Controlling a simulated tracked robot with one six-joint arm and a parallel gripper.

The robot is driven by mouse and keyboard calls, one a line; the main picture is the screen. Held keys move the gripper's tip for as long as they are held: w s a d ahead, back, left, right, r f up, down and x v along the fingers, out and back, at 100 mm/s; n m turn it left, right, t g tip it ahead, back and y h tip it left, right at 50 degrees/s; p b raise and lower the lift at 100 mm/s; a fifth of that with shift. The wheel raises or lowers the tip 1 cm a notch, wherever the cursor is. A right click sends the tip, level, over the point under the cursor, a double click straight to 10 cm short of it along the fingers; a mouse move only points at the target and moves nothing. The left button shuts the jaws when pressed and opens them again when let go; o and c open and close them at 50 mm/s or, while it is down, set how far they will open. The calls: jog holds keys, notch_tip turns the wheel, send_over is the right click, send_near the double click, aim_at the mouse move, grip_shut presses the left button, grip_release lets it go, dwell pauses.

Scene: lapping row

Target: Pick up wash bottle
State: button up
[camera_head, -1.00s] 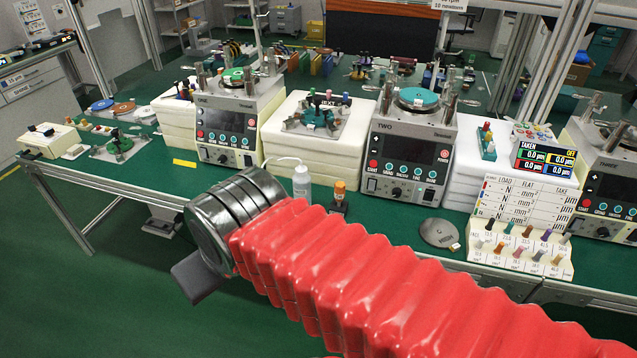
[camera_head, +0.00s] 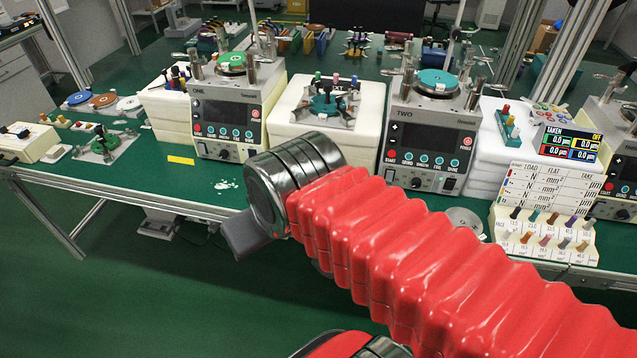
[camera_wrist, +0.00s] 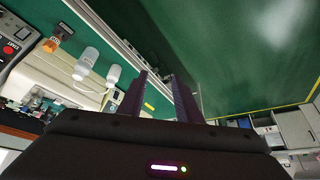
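The wash bottle is hidden behind my arm in the head view. In the wrist view two white bottle-like shapes show near the bench edge. The one nearer the orange-capped bottle (camera_wrist: 62,31) looks like the wash bottle (camera_wrist: 86,64), and I cannot tell what the other white shape (camera_wrist: 113,75) is. My gripper (camera_wrist: 160,80) shows two dark fingers apart with nothing between them. The white shapes are off to the left of the fingers, not touching them. In the head view my gripper is mostly hidden behind my wrist, in front of the bench edge.
The green bench (camera_head: 205,205) carries machine ONE (camera_head: 228,125), machine TWO (camera_head: 428,140) and a white block with a fixture (camera_head: 325,105). A white patch (camera_head: 228,185) lies on the bench. A labelled peg rack (camera_head: 545,215) stands at the right. The floor in front is open.

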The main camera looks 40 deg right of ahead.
jog(key=shift+o, duration=1.4)
jog(key=shift+w+d, duration=0.15)
jog(key=o, duration=0.7)
jog(key=w+d+f+h, duration=0.1)
jog(key=w+d, duration=0.2)
jog(key=w+d+f+t+h, duration=0.1)
jog(key=w+d, duration=0.2)
jog(key=d, duration=0.1)
jog(key=w+d+f+m, duration=0.1)
jog(key=w+d, duration=0.2)
jog(key=d, duration=0.1)
jog(key=shift+h, duration=0.4)
jog(key=shift+c, duration=0.2)
jog(key=w+d+f+t+h, duration=0.1)
jog(key=w+d+f, duration=0.15)
jog(key=d, duration=0.25)
jog(key=w+d+f+t, duration=0.1)
jog(key=w+d+f, duration=0.1)
jog(key=w+d, duration=0.25)
jog(key=d+f+t+y, duration=0.1)
jog(key=d+f+t, duration=0.1)
jog(key=d+f, duration=0.2)
jog(key=s+d+f+t+y, duration=0.1)
jog(key=d+f, duration=0.3)
jog(key=f, duration=0.5)
jog(key=shift+s+f+t+y, duration=0.25)
jog(key=shift+t+y, duration=0.05)
jog(key=shift+t, duration=0.6)
jog(key=shift+w, duration=0.1)
